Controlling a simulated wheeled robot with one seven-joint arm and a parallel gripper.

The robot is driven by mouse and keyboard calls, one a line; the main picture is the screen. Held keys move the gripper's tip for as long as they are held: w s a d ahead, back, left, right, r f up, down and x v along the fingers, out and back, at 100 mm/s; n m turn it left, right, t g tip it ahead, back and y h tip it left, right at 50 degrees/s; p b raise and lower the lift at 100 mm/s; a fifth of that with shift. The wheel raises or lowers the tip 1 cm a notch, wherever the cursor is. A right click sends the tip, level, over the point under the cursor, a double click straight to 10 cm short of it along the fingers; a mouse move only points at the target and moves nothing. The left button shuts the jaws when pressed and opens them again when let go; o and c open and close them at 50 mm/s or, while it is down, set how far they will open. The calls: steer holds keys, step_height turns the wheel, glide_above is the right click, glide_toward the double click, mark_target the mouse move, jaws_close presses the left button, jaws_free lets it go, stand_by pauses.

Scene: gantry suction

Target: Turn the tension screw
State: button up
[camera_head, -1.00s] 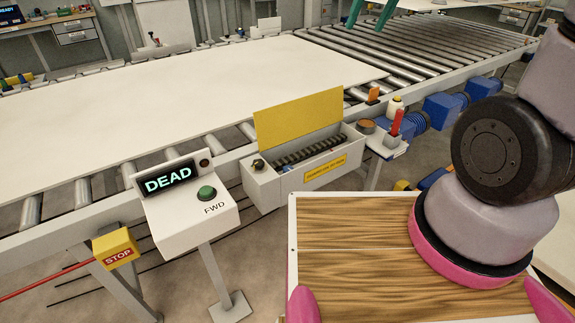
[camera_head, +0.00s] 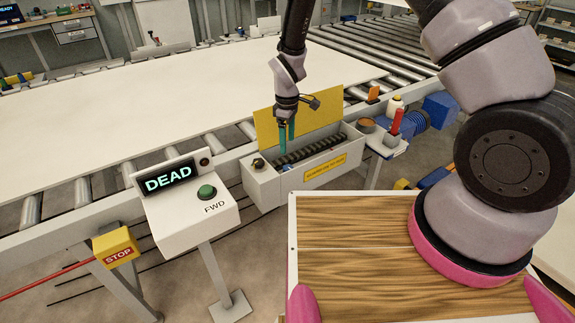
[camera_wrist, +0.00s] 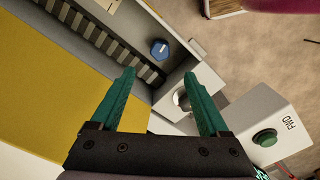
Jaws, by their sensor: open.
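A guard box (camera_head: 266,192) with a raised yellow lid (camera_head: 329,104) stands beside the conveyor; a dark ribbed belt (camera_head: 318,149) runs inside it. In the wrist view, a blue round knob (camera_wrist: 160,49) with a white mark sits in the box beside the belt. No label shows which is the tension screw. My gripper (camera_head: 287,142) is open and empty, pointing down over the box. In the wrist view, the blue knob appears just beyond the gap between my fingertips (camera_wrist: 160,76), apart from both.
A console with a DEAD display (camera_head: 168,179) and green FWD button (camera_head: 206,192) stands left of the box. A yellow STOP box (camera_head: 117,246) is farther left. A small shelf with a red-handled item (camera_head: 396,122) is at right. A white board (camera_head: 150,95) covers the rollers.

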mark_target(288, 167)
step_height(288, 167, down, 11)
steer(key=shift+r, duration=0.15)
stand_by(0.4)
jaws_close()
